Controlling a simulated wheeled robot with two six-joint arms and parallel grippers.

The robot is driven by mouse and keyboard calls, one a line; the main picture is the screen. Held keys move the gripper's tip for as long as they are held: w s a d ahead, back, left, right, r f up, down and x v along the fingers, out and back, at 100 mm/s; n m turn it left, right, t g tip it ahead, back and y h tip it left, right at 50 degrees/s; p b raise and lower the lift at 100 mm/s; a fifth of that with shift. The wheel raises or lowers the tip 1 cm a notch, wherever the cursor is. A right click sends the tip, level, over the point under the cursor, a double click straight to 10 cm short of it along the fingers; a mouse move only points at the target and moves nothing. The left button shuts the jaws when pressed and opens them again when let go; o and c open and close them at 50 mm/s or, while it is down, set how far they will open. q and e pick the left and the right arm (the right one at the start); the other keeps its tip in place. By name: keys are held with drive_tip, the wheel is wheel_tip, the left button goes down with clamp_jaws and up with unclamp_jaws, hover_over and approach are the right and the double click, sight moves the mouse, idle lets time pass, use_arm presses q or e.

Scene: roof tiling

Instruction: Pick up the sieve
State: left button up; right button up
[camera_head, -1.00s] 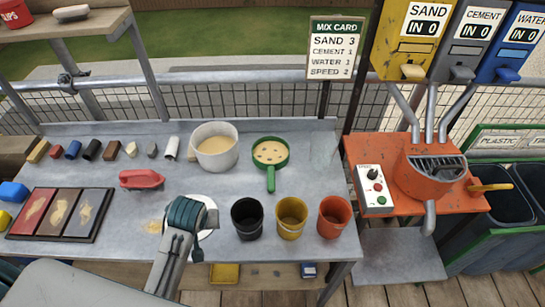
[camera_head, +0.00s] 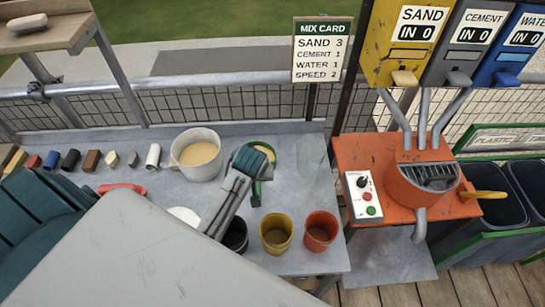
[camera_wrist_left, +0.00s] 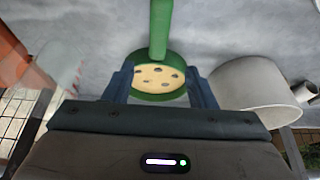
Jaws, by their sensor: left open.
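The sieve (camera_head: 270,153) has a green rim and handle and a pale mesh with dark bits on it. It lies on the grey bench, partly hidden behind my left gripper (camera_head: 255,165) in the head view. In the left wrist view the sieve (camera_wrist_left: 158,78) shows between the two fingers of my left gripper (camera_wrist_left: 160,85), with its green handle pointing up the picture. The fingers are apart, one on each side of the sieve's round head. I cannot tell whether they touch it. My right gripper is not in view.
A white bucket of sand (camera_head: 197,155) stands left of the sieve; it also shows in the left wrist view (camera_wrist_left: 258,92). A black bucket (camera_head: 235,236), a yellow bucket (camera_head: 276,232) and an orange bucket (camera_head: 321,230) stand in front. The orange mixer (camera_head: 420,185) is at the right.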

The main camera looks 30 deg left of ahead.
use_arm(q)
drive_tip(key=x, duration=0.2)
drive_tip(key=p+x, duration=0.1)
drive_tip(key=shift+s+f, duration=0.15)
drive_tip(key=shift+s, duration=0.1)
drive_tip(key=shift+w+a+f, duration=0.15)
drive_tip(key=shift+w+f, duration=0.05)
drive_tip(key=shift+f, duration=0.3)
drive_tip(key=p+x, duration=0.1)
drive_tip(key=x, duration=0.1)
drive_tip(key=p+x, duration=0.1)
drive_tip(key=x, duration=0.1)
drive_tip(key=shift+w+f, duration=0.1)
drive_tip(key=shift+w, duration=0.35)
drive_tip(key=shift+w+f, duration=0.15)
drive_tip(key=shift+f, duration=0.3)
drive_tip(key=c, duration=1.1)
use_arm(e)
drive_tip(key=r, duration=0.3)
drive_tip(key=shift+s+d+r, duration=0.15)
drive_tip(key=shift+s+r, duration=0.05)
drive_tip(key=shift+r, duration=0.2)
